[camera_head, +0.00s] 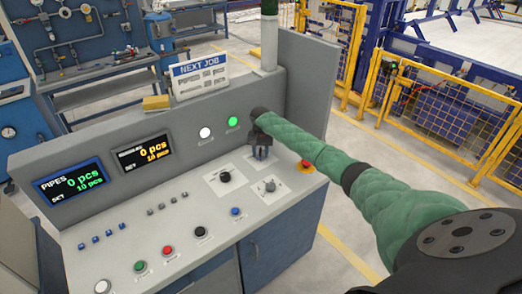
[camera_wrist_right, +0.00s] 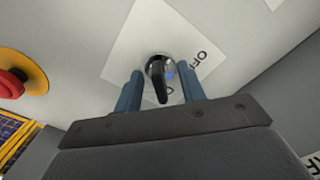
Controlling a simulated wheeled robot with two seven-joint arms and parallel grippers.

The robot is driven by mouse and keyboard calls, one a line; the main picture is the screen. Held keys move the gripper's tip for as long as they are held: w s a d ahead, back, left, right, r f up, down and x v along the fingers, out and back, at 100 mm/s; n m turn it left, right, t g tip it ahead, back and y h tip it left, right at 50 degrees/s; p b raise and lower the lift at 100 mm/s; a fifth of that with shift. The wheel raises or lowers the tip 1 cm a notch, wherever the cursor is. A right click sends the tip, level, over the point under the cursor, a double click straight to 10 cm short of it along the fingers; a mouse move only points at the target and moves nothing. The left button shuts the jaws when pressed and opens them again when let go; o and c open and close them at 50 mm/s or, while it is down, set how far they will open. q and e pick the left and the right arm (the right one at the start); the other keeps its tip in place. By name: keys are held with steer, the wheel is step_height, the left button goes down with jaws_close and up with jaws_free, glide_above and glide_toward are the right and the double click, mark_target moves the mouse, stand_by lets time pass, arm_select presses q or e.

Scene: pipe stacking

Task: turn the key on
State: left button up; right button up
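The key switch (camera_wrist_right: 158,80) shows in the right wrist view as a dark upright handle in a round metal collar on a white label plate (camera_wrist_right: 128,45) with "OFF" printed on it. My right gripper (camera_head: 260,153) is over the control panel in the head view. In the wrist view its two blue-grey fingers are apart, one on each side of the key handle, with visible gaps and no clear contact. In the head view the gripper hides most of the key. My left gripper is not in view.
The control console (camera_head: 215,245) holds a black knob (camera_head: 225,177), a grey knob (camera_head: 270,186) and several push buttons. A red emergency stop (camera_head: 306,165) sits close to the right of my gripper. Two displays (camera_head: 142,152) and a lit green lamp (camera_head: 233,121) are on the upright panel.

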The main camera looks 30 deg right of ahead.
steer(key=shift+r, duration=3.5)
